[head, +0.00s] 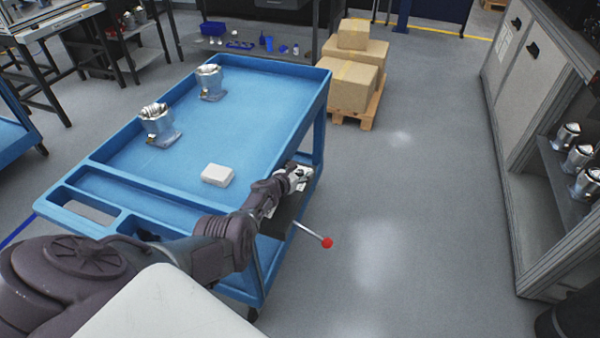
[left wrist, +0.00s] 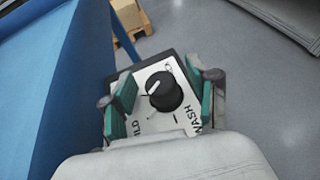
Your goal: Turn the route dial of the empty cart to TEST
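The blue cart (head: 265,115) stands in front of me with two metal housings and a white block on its top. The route dial (left wrist: 163,91) is a black knob with a white mark on a white label plate (left wrist: 150,72), seen in the left wrist view. "WASH" is readable at the plate's lower right and "LD" at its left; TEST is not readable. My left gripper (left wrist: 162,100) is open, its green-padded fingers on either side of the knob, with gaps visible. In the head view the left gripper (head: 292,180) is at the cart's right side. My right gripper is not in view.
Metal housings (head: 158,125) (head: 209,82) and a white block (head: 217,175) are on the cart. A red-tipped lever (head: 327,242) sticks out beside my arm. Boxes (head: 352,82) stand on a pallet behind. A cabinet with housings (head: 578,158) is at right; floor between is clear.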

